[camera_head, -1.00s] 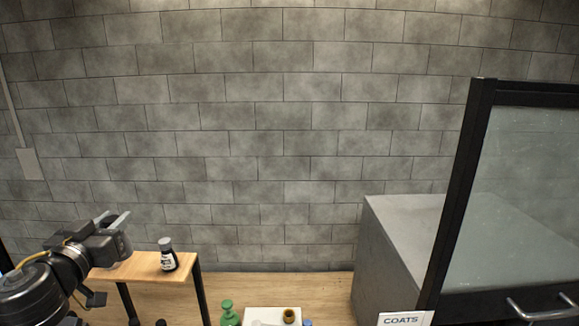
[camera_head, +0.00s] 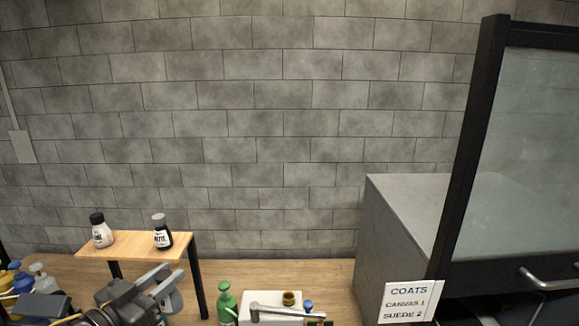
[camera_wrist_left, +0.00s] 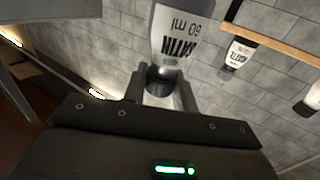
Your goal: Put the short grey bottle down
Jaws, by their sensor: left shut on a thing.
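My left gripper (camera_head: 168,288) is low in the head view, in front of the small wooden shelf and below its top. In the left wrist view my left gripper (camera_wrist_left: 163,84) is shut on the short grey bottle (camera_wrist_left: 176,42), with a finger on each side near its cap. Its pale label has dark upside-down print ending in "60 ml", and this view looks inverted. My right gripper is not in view.
The shelf (camera_head: 130,245) bears a white bottle with a black cap (camera_head: 102,232) and a dark bottle with a grey cap (camera_head: 162,236). A green bottle (camera_head: 226,302) and a white tray (camera_head: 262,298) stand right of it. Blue bottles (camera_head: 22,280) stand far left.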

